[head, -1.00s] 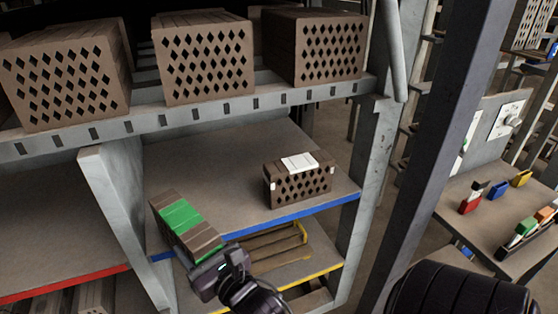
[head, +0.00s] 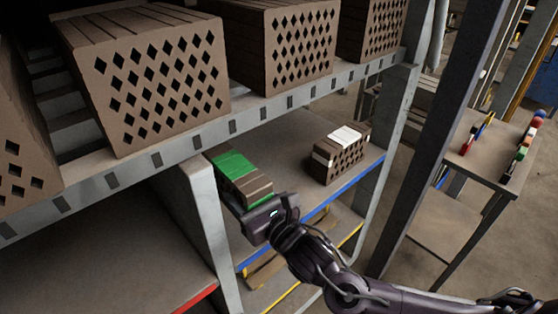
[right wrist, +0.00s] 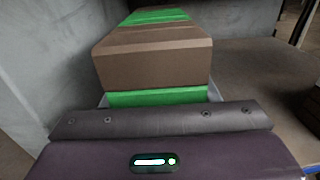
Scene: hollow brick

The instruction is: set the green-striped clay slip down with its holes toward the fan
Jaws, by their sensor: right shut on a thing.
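The green-striped clay slip (head: 250,187) is a brown block with a green band across its top, at the left end of the blue-edged shelf (head: 290,160). My right gripper (head: 264,212) is shut on its near end. In the right wrist view the slip (right wrist: 150,65) stretches away from the jaws, with green also low on its near end. Its holes are hidden in both views. I cannot tell whether its underside touches the shelf. No fan is in view. My left gripper is not in view.
A white-striped slip (head: 325,158) stands to the right on the same shelf, diamond holes toward the front. A grey upright panel (head: 200,195) is close on the left. Large perforated bricks (head: 165,88) fill the shelf above. Bare shelf lies between the two slips.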

